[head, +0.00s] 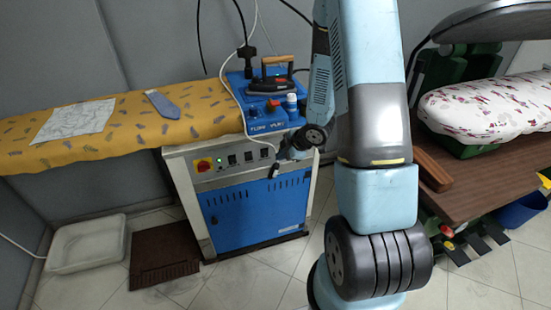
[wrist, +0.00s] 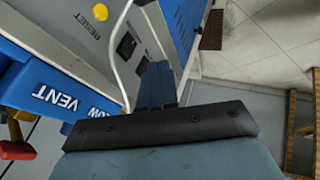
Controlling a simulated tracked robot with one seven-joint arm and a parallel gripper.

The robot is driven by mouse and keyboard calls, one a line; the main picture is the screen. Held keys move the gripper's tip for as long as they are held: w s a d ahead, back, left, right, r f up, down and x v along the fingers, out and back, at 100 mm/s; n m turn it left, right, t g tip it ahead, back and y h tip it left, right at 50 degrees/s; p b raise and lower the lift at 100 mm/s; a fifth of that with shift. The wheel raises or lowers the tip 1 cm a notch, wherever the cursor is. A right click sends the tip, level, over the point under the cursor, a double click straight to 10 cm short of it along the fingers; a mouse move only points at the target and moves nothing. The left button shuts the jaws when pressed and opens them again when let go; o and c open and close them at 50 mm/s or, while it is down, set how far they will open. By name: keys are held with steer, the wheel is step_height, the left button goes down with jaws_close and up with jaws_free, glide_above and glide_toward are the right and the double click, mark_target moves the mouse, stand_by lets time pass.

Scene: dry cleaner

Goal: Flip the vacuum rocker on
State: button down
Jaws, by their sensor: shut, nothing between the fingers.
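The ironing station's grey control panel (head: 236,160) has a row of small dark rockers (head: 232,159) below the blue top. In the wrist view the panel (wrist: 75,30) appears rotated, with a black rocker (wrist: 126,45) left of my fingers. No vacuum label is readable, so I cannot tell which rocker is the vacuum one or its position.
A white cable (wrist: 118,60) loops close beside my fingers. The blue top (head: 240,90) carries an iron (head: 270,84). A red knob on a yellow plate (head: 203,165) sits at the panel's left. A yellow ironing board (head: 85,124) extends left. A brown table (head: 470,185) stands right.

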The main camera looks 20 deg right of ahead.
steer(key=shift+v, duration=1.5)
steer(key=shift+s, duration=0.1)
steer(key=s+d+r+m+h, duration=0.1)
steer(key=d+r+m+h, duration=0.15)
steer(key=r, duration=0.45)
steer(key=s+d+r+m+t+h, duration=0.1)
steer(key=r+m+h, duration=0.15)
steer(key=r, duration=0.55)
steer(key=s+d+r+m+h, duration=0.1)
steer(key=r+m, duration=0.3)
steer(key=r, duration=0.3)
steer(key=s+a+r+m, duration=0.3)
steer(key=s+r, duration=0.3)
steer(key=s, duration=0.4)
steer(key=s+a+r+m+g+y, duration=0.1)
steer(key=s+a+r+m, duration=0.3)
steer(key=s+r, duration=0.3)
steer(key=s+m, duration=0.1)
steer(key=s, duration=0.3)
steer(key=shift+s+r, duration=0.2)
